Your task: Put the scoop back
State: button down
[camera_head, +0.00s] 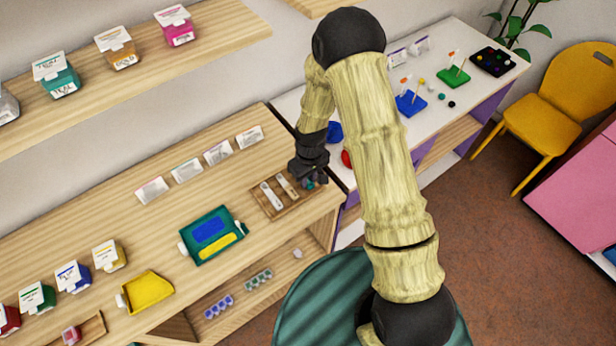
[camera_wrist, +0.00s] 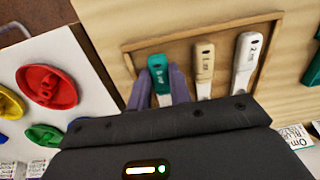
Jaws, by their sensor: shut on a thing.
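My gripper (camera_wrist: 160,82) is shut on the handle of a teal scoop (camera_wrist: 157,63), one finger on each side. The scoop is at the left end of a shallow wooden tray (camera_wrist: 139,42), inside its rim as seen from above; I cannot tell whether it rests on the tray floor. A beige scoop (camera_wrist: 204,58) and a white scoop (camera_wrist: 245,62) lie beside it in the tray. In the head view my gripper (camera_head: 312,180) is over the right end of the tray (camera_head: 268,214), and it mostly hides the teal scoop.
A white table with red (camera_wrist: 45,86) and other coloured pieces adjoins the wooden counter by the tray. A teal container (camera_head: 212,235) and a yellow dustpan-like piece (camera_head: 150,292) lie on the counter. Label cards (camera_head: 218,153) stand behind the tray.

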aim_at(309, 180)
jog(key=shift+f, duration=0.3)
jog(key=shift+f, duration=0.15)
jog(key=c, duration=1.6)
grip_release()
jog(key=shift+o, duration=0.2)
jog(key=shift+r, duration=0.2)
notch_tip(309, 180, up, 12)
jog(key=b, duration=0.3)
jog(key=shift+d, duration=0.2)
jog(key=shift+w, duration=0.1)
